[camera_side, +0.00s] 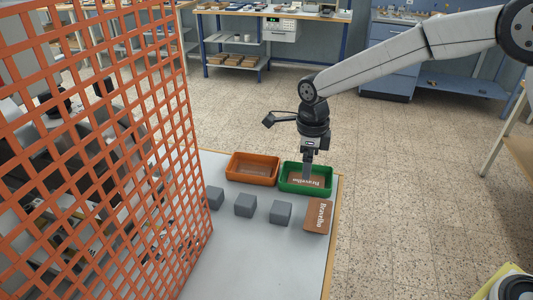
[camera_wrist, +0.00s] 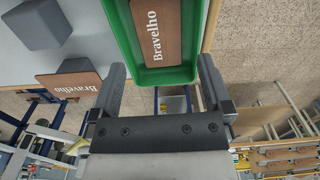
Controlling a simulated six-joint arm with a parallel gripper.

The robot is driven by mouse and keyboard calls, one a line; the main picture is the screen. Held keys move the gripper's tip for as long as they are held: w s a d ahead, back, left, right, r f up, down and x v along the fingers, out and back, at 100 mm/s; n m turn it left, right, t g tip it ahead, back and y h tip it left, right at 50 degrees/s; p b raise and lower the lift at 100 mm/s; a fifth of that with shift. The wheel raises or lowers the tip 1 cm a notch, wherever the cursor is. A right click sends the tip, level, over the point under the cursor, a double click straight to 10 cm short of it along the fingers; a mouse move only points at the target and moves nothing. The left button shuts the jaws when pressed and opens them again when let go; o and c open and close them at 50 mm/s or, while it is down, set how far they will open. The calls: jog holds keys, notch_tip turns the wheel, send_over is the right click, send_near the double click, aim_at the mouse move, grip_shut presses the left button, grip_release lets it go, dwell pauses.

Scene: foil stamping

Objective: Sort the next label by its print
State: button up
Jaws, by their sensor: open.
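My gripper (camera_side: 308,168) is open and empty above the green bin (camera_side: 300,190). In the wrist view its two fingers (camera_wrist: 163,72) stand wide apart, with the bin between and beyond them. A brown label printed "Bravelho" (camera_side: 317,183) lies flat inside the green bin; it also shows in the wrist view (camera_wrist: 157,35). A second brown "Bravelho" label (camera_side: 317,215) is at the table's right edge; in the wrist view (camera_wrist: 70,84) it appears to rest on a grey block. The orange bin (camera_side: 251,179) stands left of the green one and shows no label inside.
Grey blocks, such as the middle one (camera_side: 245,205), stand in a row in front of the bins. An orange mesh fence (camera_side: 150,130) rises along the left. The grey table (camera_side: 265,250) is clear toward the front. Workbenches stand at the back.

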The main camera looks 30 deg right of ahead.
jog(key=shift+r, duration=0.1)
notch_tip(320, 180, up, 8)
dwell(0.5)
jog(key=shift+f, duration=0.2)
jog(key=s+d+f+n+t, duration=0.1)
jog(key=s+d+f+n, duration=0.4)
jog(key=s+n, duration=0.4)
jog(key=s+d+f+n+t, duration=0.1)
jog(key=s+d+f+n, duration=0.4)
jog(key=s+n, duration=0.5)
jog(key=d+n, duration=0.1)
jog(key=n, duration=0.6)
jog(key=shift+t, duration=0.3)
